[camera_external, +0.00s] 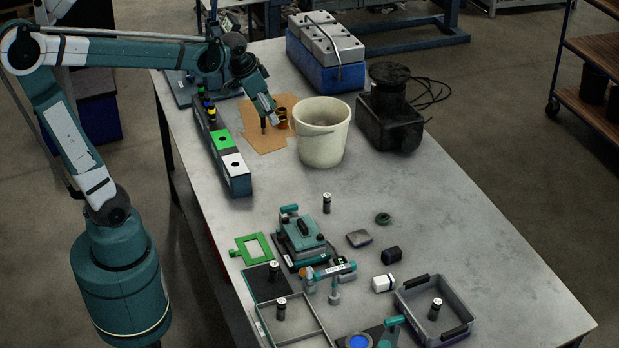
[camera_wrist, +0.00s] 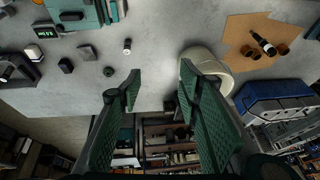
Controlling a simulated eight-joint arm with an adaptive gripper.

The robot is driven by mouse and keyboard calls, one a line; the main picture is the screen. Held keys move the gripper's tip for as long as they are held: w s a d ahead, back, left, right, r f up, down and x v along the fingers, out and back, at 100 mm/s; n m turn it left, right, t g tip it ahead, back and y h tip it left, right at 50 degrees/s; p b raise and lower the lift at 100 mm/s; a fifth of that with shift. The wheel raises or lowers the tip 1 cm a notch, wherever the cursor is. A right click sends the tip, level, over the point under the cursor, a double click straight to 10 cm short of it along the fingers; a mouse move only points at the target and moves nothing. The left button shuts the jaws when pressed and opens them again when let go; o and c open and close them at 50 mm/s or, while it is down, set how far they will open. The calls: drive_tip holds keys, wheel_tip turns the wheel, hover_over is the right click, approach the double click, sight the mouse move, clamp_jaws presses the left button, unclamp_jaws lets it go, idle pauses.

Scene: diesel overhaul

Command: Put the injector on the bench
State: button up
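No part is clearly marked as the injector. A small dark cylinder with a white top (camera_external: 326,203) stands upright on the bench (camera_external: 460,222) and also shows in the wrist view (camera_wrist: 127,46). Similar ones stand on the black pad (camera_external: 274,270), in the divided tray (camera_external: 281,308) and in the grey bin (camera_external: 435,308). A dark slender part with a pale band (camera_wrist: 265,43) is on the cardboard. My gripper (camera_external: 270,114) is above the cardboard, left of the bucket in the external view. In the wrist view its green fingers (camera_wrist: 160,84) are apart and empty.
The cream bucket (camera_external: 320,142) stands beside the cardboard (camera_external: 258,137) and brown jars (camera_external: 282,118). A long rack (camera_external: 230,168) is on the left. A blue-grey box (camera_external: 325,60) and black machine (camera_external: 390,115) stand behind. The bench's right side is clear.

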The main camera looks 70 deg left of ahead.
drive_tip(key=s+d+f+t+h, duration=0.1)
drive_tip(key=s+d+f, duration=0.3)
drive_tip(key=s+d, duration=1)
drive_tip(key=shift+s+d+t, duration=0.4)
drive_tip(key=shift+s+t, duration=0.3)
drive_tip(key=shift+t, duration=0.2)
drive_tip(key=shift+f, duration=0.1)
